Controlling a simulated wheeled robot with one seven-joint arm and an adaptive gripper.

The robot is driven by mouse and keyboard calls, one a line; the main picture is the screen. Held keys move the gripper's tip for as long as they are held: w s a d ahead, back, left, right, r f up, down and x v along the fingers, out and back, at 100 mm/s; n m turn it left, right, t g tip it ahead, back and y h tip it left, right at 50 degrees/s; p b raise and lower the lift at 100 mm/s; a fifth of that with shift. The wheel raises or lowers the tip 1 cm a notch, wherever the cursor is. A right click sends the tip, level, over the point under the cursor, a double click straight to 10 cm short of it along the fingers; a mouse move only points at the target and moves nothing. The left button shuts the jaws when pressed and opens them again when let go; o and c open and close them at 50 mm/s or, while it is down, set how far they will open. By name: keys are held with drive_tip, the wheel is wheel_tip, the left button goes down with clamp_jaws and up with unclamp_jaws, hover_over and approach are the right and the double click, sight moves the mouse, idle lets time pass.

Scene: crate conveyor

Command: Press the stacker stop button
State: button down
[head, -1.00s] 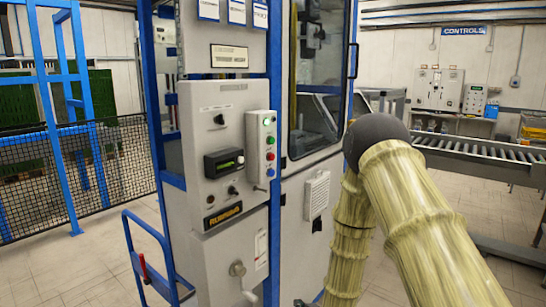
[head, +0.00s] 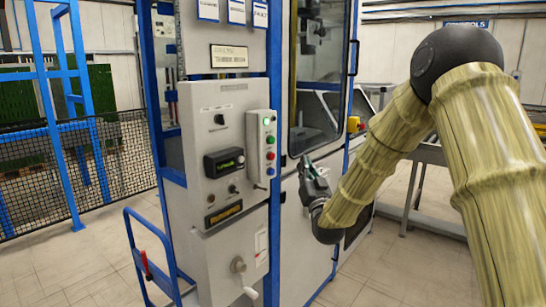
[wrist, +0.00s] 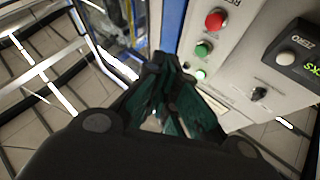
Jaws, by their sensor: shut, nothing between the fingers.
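A narrow button box (head: 262,150) is fixed to the right side of the grey machine panel. It carries a lit green lamp (head: 267,120), a green button (head: 269,140), a red button (head: 270,156) and a blue button below. The red button also shows in the wrist view (wrist: 215,20), with the green button (wrist: 203,48) and the lit lamp (wrist: 200,74) near it. Their labels are too small to read. My gripper (head: 305,162) is shut and empty, right of the box and apart from it. In the wrist view its fingers lie left of the buttons.
The grey panel (head: 205,100) has a black display (head: 224,162), knobs and a crank (head: 240,266). A blue handrail (head: 143,250) stands at its lower left. A glazed machine door (head: 318,90) is behind my gripper. A yellow-housed button (head: 353,124) sits farther right.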

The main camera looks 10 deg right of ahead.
sight(272, 156)
drive_tip(key=shift+d+r, duration=0.1)
drive_tip(key=shift+r, duration=0.35)
drive_tip(key=shift+w, duration=0.1)
drive_tip(key=w+a, duration=0.5)
drive_tip(key=w, duration=0.2)
drive_tip(key=shift+a, duration=0.25)
drive_tip(key=shift+a+f, duration=0.1)
idle(1.5)
drive_tip(key=shift+w+a+b, duration=0.2)
drive_tip(key=shift+w+b, duration=0.05)
drive_tip(key=shift+b, duration=0.05)
